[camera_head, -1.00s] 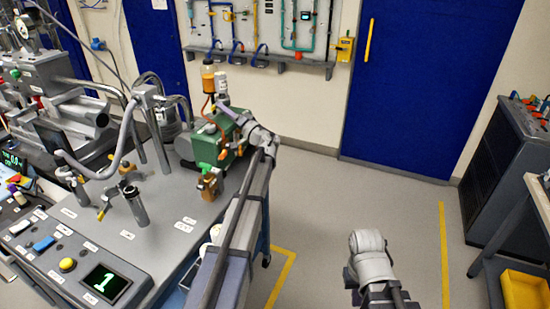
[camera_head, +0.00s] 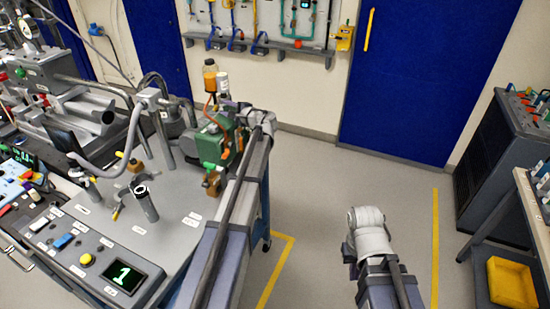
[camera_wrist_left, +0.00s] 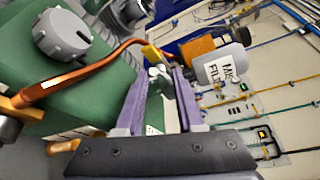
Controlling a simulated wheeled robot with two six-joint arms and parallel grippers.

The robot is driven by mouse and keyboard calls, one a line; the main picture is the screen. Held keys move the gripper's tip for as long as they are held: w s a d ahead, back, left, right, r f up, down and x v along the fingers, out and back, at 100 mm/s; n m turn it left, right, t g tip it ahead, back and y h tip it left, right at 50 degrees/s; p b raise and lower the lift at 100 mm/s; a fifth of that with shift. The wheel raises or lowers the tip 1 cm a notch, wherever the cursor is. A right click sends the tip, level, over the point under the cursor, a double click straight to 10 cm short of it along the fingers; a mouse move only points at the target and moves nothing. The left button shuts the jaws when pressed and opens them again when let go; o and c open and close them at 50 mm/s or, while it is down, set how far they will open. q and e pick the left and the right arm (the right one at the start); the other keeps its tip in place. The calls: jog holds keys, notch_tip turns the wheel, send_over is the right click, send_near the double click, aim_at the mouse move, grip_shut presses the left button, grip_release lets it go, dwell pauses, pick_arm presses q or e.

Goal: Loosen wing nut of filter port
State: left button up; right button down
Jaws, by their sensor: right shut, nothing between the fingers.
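The green pump body (camera_head: 212,143) stands at the far right end of the grey bench. It fills the left of the left wrist view (camera_wrist_left: 75,85), with a grey knob (camera_wrist_left: 62,35) and a copper pipe (camera_wrist_left: 85,83). A small grey-white winged piece, seemingly the wing nut (camera_wrist_left: 158,76), shows between my left gripper's purple fingers (camera_wrist_left: 162,72). These fingers look apart around it; contact is unclear. A white canister labelled as a mist filter (camera_wrist_left: 222,68) is just beyond. My left gripper (camera_head: 226,108) is at the pump top. My right gripper (camera_head: 351,268) is low, shut, empty and mostly hidden by its arm.
An amber bottle (camera_head: 210,77) and a white canister (camera_head: 222,84) stand above the pump. A control panel (camera_head: 75,250) lies along the bench front. The floor (camera_head: 320,200) between bench and dark cabinet (camera_head: 500,150) is clear, with a yellow tray (camera_head: 511,284) lower right.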

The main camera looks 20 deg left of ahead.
pick_arm(q)
jog(key=shift+w+r+m+g+p, duration=0.15)
jog(key=shift+r+m+g+p, duration=0.25)
jog(key=shift+m+p, duration=0.45)
jog(key=s+d+f+n+g+h+p, duration=0.1)
jog(key=s+d+f+n+h+p, duration=0.1)
jog(key=s+d, duration=0.6)
jog(key=s+d+f+n+g+h+p, duration=0.1)
jog(key=s+d+f+h, duration=0.3)
jog(key=s+d, duration=0.5)
jog(key=d+f+n+p, duration=0.1)
jog(key=d, duration=0.7)
jog(key=shift+n+h, duration=0.35)
jog(key=shift+h, duration=0.05)
jog(key=shift+a+f, duration=0.1)
